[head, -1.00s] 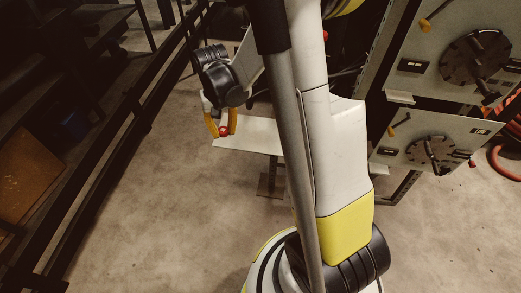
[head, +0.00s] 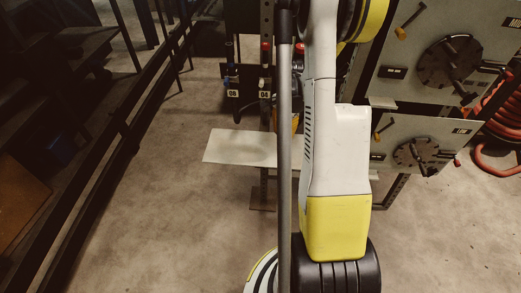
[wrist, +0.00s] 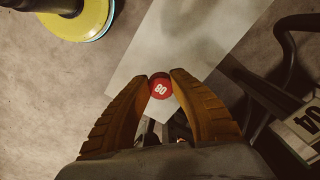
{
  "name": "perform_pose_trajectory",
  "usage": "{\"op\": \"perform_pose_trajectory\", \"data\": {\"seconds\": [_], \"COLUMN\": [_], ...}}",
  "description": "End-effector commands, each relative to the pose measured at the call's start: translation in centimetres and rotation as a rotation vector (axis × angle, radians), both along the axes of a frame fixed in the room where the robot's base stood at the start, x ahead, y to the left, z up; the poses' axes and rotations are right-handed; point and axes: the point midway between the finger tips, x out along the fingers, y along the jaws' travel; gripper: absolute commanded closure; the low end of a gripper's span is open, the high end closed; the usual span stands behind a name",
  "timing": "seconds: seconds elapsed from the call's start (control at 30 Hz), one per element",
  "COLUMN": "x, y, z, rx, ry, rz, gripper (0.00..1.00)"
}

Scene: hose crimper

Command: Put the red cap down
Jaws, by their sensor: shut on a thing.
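The red cap (wrist: 160,90) shows in the wrist view with white digits on its round face. It sits between the fingertips of my gripper (wrist: 160,79), which is shut on it. A pale flat plate (wrist: 215,35) lies beyond the cap in the wrist view, and I cannot tell the gap between them. In the head view the plate (head: 232,147) stands out above the floor, left of my arm. There my arm hides the cap and nearly all of my gripper; only a yellow-orange bit shows beside the grey pole.
A dark rack with hoses and numbered tags, one reading 04 (head: 264,95), stands behind the plate. Grey panels with a black round dial (head: 451,62) stand at right. Dark shelving lines the left.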

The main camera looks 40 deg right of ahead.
Motion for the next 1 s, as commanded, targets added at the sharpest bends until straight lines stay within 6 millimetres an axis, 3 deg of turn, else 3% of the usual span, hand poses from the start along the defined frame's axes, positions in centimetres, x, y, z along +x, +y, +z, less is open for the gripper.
{"op": "perform_pose_trajectory", "data": {"seconds": [0.1,0.33,0.53,0.77,1.0], "x": [2.4,5.4,6.0,6.0,5.9], "y": [2.3,5.3,5.9,5.9,5.9], "z": [-2.3,-4.8,-5.6,-9.0,-9.0], "rx": [0.000,0.000,0.000,0.000,0.000], "ry": [0.000,0.000,0.000,0.000,0.000], "rz": [0.008,0.007,0.004,0.004,0.004], "gripper": [1.00,1.00,1.00,1.00,1.00]}}
